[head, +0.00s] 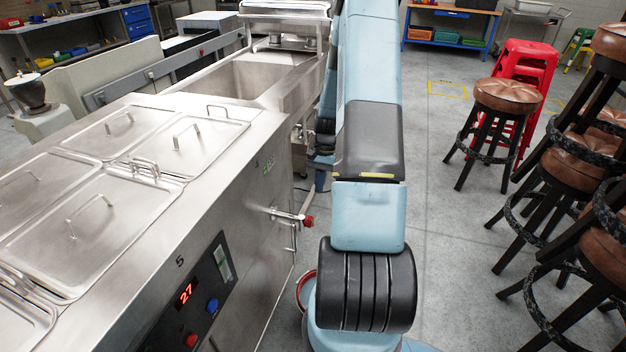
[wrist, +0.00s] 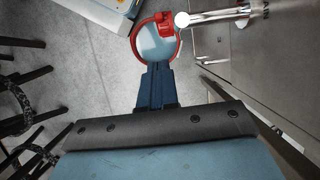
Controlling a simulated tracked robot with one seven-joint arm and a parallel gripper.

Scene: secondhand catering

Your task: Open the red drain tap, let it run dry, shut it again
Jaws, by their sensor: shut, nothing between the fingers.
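The red drain tap (head: 308,221) sits at the end of a metal pipe low on the front of the steel counter unit (head: 262,200). In the wrist view the red tap (wrist: 165,24) shows beside the pale round end of its pipe. A red-rimmed round vessel (wrist: 177,50) with a pale blue inside shows below it, and its rim (head: 300,291) appears in the head view, partly behind my arm. My gripper (wrist: 155,66) is shut and empty, its tips overlapping the vessel in the wrist picture, apart from the tap. It is hidden in the head view. I cannot see whether liquid runs.
Steel lids (head: 95,222) cover the counter, with a control panel (head: 200,300) on its front reading 27. Brown-topped stools (head: 507,95) and red stacked stools (head: 527,58) stand at right. The floor (head: 445,240) between is clear.

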